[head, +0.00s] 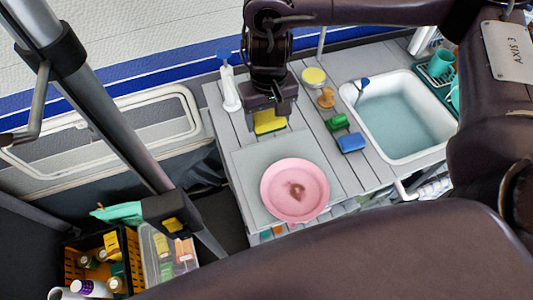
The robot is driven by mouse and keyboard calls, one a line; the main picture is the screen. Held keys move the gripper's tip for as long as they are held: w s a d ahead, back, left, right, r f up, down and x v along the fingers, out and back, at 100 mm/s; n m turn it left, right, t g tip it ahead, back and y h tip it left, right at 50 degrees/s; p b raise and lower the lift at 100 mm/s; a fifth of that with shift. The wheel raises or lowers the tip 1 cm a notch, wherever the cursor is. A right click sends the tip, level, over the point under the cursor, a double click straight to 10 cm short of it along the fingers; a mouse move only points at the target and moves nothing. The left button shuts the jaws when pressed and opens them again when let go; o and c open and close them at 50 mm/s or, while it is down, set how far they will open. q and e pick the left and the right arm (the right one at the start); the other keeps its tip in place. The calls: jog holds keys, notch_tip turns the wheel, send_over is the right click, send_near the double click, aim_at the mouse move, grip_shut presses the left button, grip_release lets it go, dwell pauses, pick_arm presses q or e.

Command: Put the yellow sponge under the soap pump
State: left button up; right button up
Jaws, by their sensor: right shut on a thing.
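The yellow sponge (269,124) is beneath my right gripper (269,107), which points down and is shut on it. The gripper hides the sponge's upper part. I cannot tell whether the sponge touches the grey slatted counter (219,119). A white bottle with a blue top, which looks like the soap pump (230,92), stands upright to the left of the gripper, near the counter's back left corner. The sponge is apart from it, to its right and nearer to me. My left gripper is not in view.
A pink plate (279,205) with a brown stain lies on a grey mat (247,161) in front. Green (336,122) and blue (351,143) sponges, a wooden-handled brush (326,98) and a yellow-lidded jar (314,77) are to the right. Beyond is a water-filled sink (405,115).

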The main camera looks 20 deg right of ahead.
jog(key=b, duration=0.2)
send_over(268, 158)
notch_tip(268, 158, down, 11)
jog(key=shift+f, duration=0.1)
notch_tip(268, 158, down, 3)
jog(key=shift+b, duration=0.7)
jog(key=shift+f, duration=0.45)
jog(key=shift+f, duration=0.1)
jog(key=o, duration=0.9)
jog(key=shift+o, duration=0.2)
